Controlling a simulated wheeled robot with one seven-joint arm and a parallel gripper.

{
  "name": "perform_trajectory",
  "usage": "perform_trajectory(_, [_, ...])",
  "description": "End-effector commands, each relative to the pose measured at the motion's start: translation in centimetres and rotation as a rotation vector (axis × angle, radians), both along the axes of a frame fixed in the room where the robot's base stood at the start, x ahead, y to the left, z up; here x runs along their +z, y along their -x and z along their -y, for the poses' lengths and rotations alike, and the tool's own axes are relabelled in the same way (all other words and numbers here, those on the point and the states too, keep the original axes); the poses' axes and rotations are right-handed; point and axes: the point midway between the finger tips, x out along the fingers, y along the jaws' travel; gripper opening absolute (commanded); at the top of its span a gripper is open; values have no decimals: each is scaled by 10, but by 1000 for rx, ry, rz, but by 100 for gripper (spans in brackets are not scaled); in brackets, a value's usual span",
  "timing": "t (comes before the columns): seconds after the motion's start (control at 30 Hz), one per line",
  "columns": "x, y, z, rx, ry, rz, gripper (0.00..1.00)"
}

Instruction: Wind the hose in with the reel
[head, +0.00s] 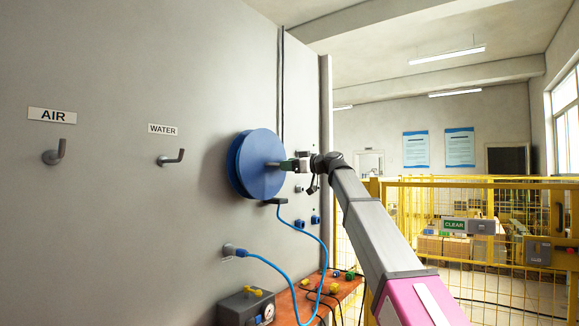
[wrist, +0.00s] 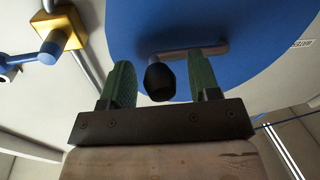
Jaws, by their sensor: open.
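The blue hose reel (head: 252,165) is mounted on the grey wall, and its blue disc fills much of the wrist view (wrist: 255,40). A grey crank arm (wrist: 200,50) with a black knob (wrist: 160,82) stands out from the disc. My gripper (head: 280,165) is at the front of the reel. In the wrist view its two green fingers (wrist: 161,75) are open on either side of the knob, with gaps visible on both sides. The blue hose (head: 325,250) hangs from below the reel, loops down to the bench and runs to a wall fitting (head: 238,252).
Wall hooks (head: 58,152) under the AIR and WATER signs are empty. A brown bench (head: 310,300) with cables and a grey box with a gauge (head: 246,305) stand below the reel. A yellow mesh fence (head: 500,240) is at the right.

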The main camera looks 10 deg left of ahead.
Motion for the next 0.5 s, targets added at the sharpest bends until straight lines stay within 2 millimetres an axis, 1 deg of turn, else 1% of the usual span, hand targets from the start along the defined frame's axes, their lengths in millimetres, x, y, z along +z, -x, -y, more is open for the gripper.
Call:
perform_trajectory(0.1, [0, 0, 0, 0, 0, 0, 56])
perform_trajectory(0.13, [0, 0, 0, 0, 0, 0, 50])
perform_trajectory(0.17, [0, 0, 0, 0, 0, 0, 40])
perform_trajectory(0.2, [0, 0, 0, 0, 0, 0, 27])
perform_trajectory(0.27, [0, 0, 0, 0, 0, 0, 7])
perform_trajectory(0.3, [0, 0, 0, 0, 0, 0, 0])
perform_trajectory(0.5, [-1, 0, 0, 0, -4, -8, 0])
